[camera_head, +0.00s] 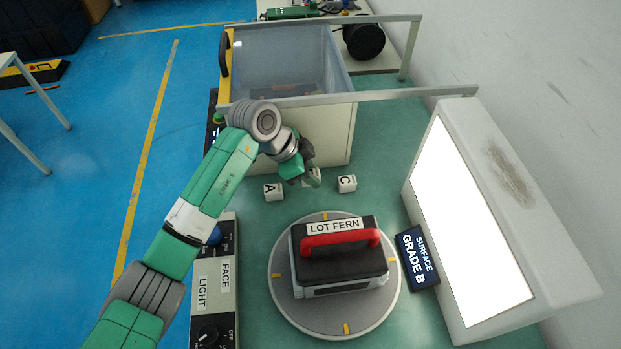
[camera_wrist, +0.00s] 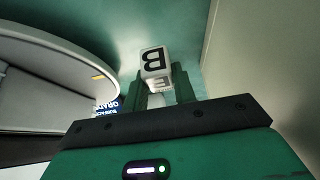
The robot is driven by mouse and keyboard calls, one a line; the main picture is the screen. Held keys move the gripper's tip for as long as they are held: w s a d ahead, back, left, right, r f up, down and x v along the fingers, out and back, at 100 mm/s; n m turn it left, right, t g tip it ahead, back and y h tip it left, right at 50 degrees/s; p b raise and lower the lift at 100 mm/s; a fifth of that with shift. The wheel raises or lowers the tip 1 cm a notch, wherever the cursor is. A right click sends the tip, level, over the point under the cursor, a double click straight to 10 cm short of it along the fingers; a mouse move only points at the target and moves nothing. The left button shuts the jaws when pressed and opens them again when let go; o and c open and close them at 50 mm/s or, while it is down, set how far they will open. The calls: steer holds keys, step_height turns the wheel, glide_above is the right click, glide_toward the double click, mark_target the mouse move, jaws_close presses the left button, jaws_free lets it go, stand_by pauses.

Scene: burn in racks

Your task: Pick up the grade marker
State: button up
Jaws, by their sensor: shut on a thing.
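The grade marker B is a small white cube with a black letter B (camera_wrist: 154,62), seen in the wrist view between my two green fingers. In the head view the cube (camera_head: 314,176) is mostly hidden by my gripper (camera_head: 303,178). My gripper, also in the wrist view (camera_wrist: 162,96), is shut on the B cube. I cannot tell whether the cube touches the bench. The A cube (camera_head: 273,192) and the C cube (camera_head: 347,184) stand on the bench to either side. A dark sign (camera_head: 417,258) reads "SURFACE GRADE B".
A round turntable (camera_head: 283,302) holds a black case with a red handle (camera_head: 340,240), labelled LOT FERN. A lit panel (camera_head: 470,225) stands to the right. A bin (camera_head: 335,135) with a rail across it is behind my gripper. A switch box (camera_head: 227,270) is at left.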

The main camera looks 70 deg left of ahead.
step_height(320, 180, up, 14)
steer(key=p, duration=0.3)
steer(key=shift+f+p, duration=0.2)
steer(key=shift+p, duration=0.15)
